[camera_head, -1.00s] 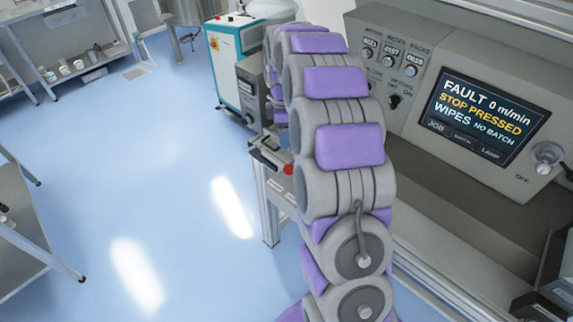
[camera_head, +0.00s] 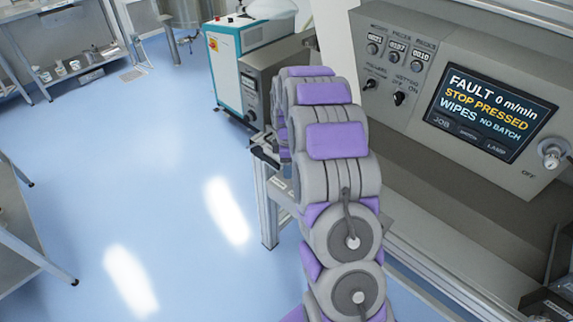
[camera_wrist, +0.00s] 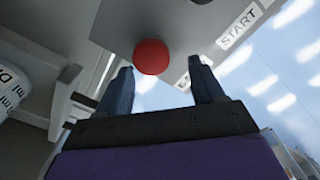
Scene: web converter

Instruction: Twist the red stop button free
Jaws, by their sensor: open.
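The red stop button (camera_wrist: 151,57) is round and shows in the wrist view on a grey panel (camera_wrist: 165,22). It lies ahead of my gripper (camera_wrist: 164,82), whose two dark fingers stand apart with the button seen between and just beyond their tips. The gripper is open, and I see no finger touching the button. In the head view the button is hidden behind my purple and grey arm. The machine screen (camera_head: 490,110) reads FAULT, 0 m/min, STOP PRESSED, WIPES, NO BATCH.
A START label (camera_wrist: 240,27) is on the panel right of the button. A printed white roll or container (camera_wrist: 14,95) is at the left of the wrist view. In the head view, a white and teal cabinet (camera_head: 224,62) stands behind my arm. The blue floor (camera_head: 150,190) at left is open.

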